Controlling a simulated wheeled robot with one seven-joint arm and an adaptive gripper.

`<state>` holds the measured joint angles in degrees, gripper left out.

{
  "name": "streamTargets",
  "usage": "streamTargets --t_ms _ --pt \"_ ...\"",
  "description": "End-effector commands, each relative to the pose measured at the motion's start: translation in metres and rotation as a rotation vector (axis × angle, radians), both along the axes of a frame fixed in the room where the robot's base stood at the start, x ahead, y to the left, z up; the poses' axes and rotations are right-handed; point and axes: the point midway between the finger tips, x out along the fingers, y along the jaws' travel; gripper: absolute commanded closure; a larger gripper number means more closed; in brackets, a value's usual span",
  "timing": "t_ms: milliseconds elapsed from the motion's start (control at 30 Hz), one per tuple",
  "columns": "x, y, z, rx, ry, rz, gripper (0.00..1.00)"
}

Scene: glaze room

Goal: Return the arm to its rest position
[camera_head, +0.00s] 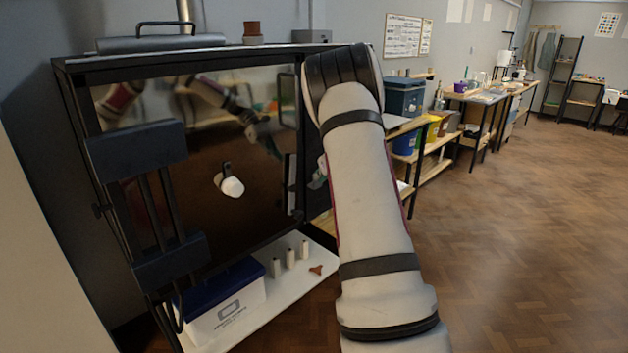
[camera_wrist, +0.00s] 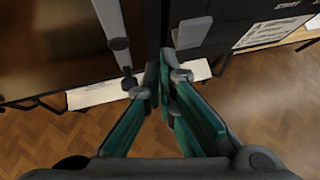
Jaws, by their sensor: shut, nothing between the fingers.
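My arm rises through the middle of the head view and bends away near the dark-framed cabinet (camera_head: 180,63). My gripper shows in the wrist view (camera_wrist: 161,80), with its two green-sided fingers together at the tips and nothing between them. In the head view it is mostly hidden behind my arm; only a small greenish part shows at the arm's left edge. The cabinet has a glossy dark front (camera_head: 190,150). In the wrist view a grey bar (camera_wrist: 118,45) and dark panels lie close beyond the fingertips; I cannot tell whether they touch.
A white shelf (camera_head: 312,285) below the cabinet front holds a blue-lidded white box (camera_head: 228,305), several small pale cylinders (camera_head: 290,257) and a small brown piece (camera_head: 316,269). Workbenches (camera_head: 475,95) with bins stand behind my arm. The wooden floor (camera_head: 520,220) at the right is clear.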

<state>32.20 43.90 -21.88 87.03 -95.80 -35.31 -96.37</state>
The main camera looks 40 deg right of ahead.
Motion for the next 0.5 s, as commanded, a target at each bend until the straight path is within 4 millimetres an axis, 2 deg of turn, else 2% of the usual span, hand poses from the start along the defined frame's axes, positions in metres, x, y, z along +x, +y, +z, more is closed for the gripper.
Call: streamTargets --t_ms 100,200,500 --pt "-0.015 -0.001 0.015 0.000 -0.002 -0.003 1.00" --pt "-0.023 -0.001 0.021 0.000 0.000 -0.001 1.00" --pt "-0.029 -0.001 0.026 0.000 0.001 -0.001 1.00"
